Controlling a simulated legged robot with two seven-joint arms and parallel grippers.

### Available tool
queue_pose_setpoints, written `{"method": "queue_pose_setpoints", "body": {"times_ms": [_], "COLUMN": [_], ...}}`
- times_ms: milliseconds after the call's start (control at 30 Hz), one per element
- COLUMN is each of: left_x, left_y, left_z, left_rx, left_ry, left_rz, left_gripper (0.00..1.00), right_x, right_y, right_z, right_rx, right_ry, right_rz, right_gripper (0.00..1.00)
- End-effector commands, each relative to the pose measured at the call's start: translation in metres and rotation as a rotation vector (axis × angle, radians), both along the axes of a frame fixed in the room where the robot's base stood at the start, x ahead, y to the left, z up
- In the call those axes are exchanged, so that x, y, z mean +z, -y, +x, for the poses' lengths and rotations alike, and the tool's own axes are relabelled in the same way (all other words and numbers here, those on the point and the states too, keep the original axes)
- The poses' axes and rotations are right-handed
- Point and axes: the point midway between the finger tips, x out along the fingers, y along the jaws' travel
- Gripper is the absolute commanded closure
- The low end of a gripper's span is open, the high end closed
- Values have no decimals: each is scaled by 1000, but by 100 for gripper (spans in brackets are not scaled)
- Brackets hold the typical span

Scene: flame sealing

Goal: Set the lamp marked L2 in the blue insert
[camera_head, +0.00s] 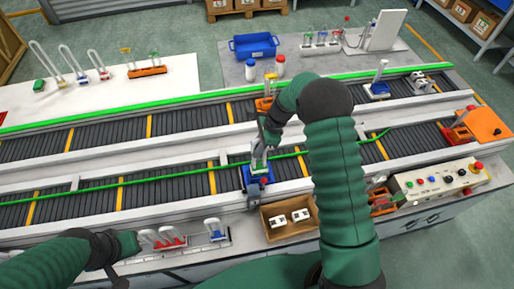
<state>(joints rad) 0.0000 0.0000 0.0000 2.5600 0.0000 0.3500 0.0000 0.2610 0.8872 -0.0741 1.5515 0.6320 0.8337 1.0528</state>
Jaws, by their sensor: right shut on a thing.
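My right gripper (262,146) comes down over the front conveyor and is shut on a small clear lamp with some green on it (259,161). The lamp is upright, directly over the blue insert (256,180) on the front conveyor; I cannot tell whether it touches the insert. The gripper hides the lamp's upper part, and no L2 mark can be read.
An orange insert (265,104) is on the rear conveyor behind my right arm. A cardboard box (288,232) with white parts stands in front. A control panel (440,182) is at the right. A blue bin (254,46) and two bottles stand on the back table.

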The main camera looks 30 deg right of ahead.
Motion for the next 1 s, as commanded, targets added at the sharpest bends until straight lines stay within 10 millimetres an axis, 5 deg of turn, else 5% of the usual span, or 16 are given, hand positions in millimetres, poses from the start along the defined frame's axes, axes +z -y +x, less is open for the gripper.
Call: {"method": "queue_pose_setpoints", "body": {"times_ms": [833,867,1000], "left_x": [-7,-7,-7], "left_y": [0,0,0], "left_z": [0,0,0], "left_rx": [0,0,0], "left_ry": [0,0,0], "left_rz": [0,0,0], "left_gripper": [100,100,100], "right_x": [-12,-12,-12], "right_y": [0,0,0], "right_z": [0,0,0], "right_rx": [0,0,0], "right_ry": [1,1,1], "right_rz": [0,0,0], "right_gripper": [100,80,62]}}
